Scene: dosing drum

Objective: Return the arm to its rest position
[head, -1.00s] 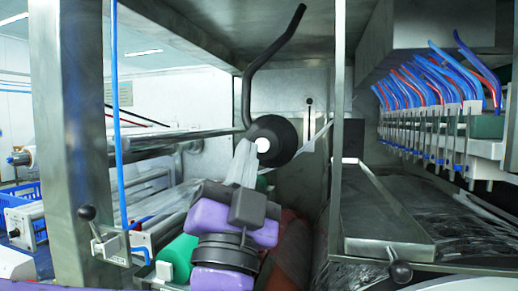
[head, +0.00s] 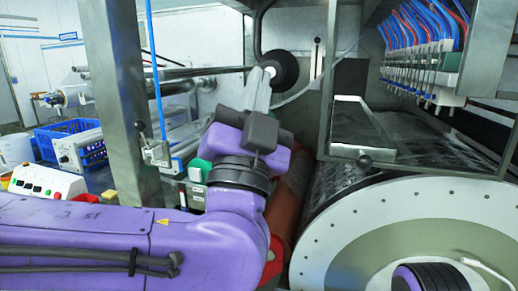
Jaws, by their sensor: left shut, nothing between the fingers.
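My left arm (head: 90,235) comes in from the left and is purple with black joints. Its gripper (head: 262,72) points up and away, with its pale grey fingers shut and empty. My right gripper is not in view.
A large drum (head: 460,225) with a white rim fills the lower right. A steel tray (head: 362,125) and a row of blue and red hoses (head: 425,30) lie beyond it. A steel post (head: 118,110) stands close left of my arm. A blue crate (head: 72,140) is at left.

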